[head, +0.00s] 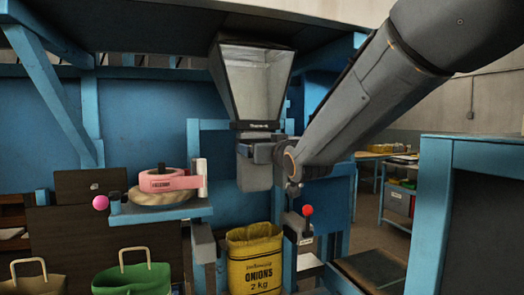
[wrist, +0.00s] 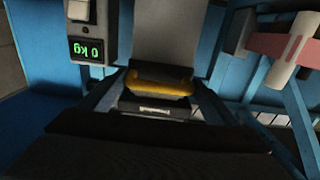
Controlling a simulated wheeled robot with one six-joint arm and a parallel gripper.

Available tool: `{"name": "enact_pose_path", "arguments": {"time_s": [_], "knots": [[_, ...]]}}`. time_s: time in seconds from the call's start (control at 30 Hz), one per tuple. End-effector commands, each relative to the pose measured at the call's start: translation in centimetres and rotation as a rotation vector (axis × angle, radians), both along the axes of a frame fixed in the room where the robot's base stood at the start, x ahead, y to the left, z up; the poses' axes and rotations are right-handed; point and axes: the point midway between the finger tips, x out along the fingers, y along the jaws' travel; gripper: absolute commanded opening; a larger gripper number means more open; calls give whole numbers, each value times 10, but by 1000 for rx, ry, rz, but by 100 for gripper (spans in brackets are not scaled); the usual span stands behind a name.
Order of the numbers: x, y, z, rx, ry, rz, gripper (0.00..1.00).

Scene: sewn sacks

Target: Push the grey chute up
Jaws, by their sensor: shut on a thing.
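The grey chute (head: 255,175) hangs below the hopper (head: 254,85) in the head view, above the yellow sack (head: 254,252). The wrist view is upside down and shows the chute as a pale grey panel (wrist: 165,32), with a yellow bar (wrist: 160,86) across it close to the hopper's label. My gripper (head: 265,152) is at the chute's upper part, just under the hopper's collar, and is shut on the chute. The exact contact of the jaws is hard to see. The sack stands open-mouthed below the chute, apart from it.
A scale display (wrist: 86,50) reads 0 kg beside the chute. A red-knobbed lever (head: 307,211) stands right of the sack. A pink sewing head (head: 168,181) is at left. Green (head: 132,279) and olive (head: 38,284) bags stand at front left. Blue frame posts surround the chute.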

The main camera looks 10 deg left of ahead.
Motion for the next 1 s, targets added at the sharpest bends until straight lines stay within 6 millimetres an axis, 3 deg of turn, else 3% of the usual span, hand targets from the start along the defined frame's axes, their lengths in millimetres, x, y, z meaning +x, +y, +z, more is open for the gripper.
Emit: {"name": "enact_pose_path", "arguments": {"time_s": [0.07,0.1,0.53,1.0], "knots": [[1,-1,9,10,-14,-2,43],[1,-1,10,10,-15,-2,90],[-6,-4,5,6,-9,0,91],[-57,-37,6,7,-12,-2,91]]}}
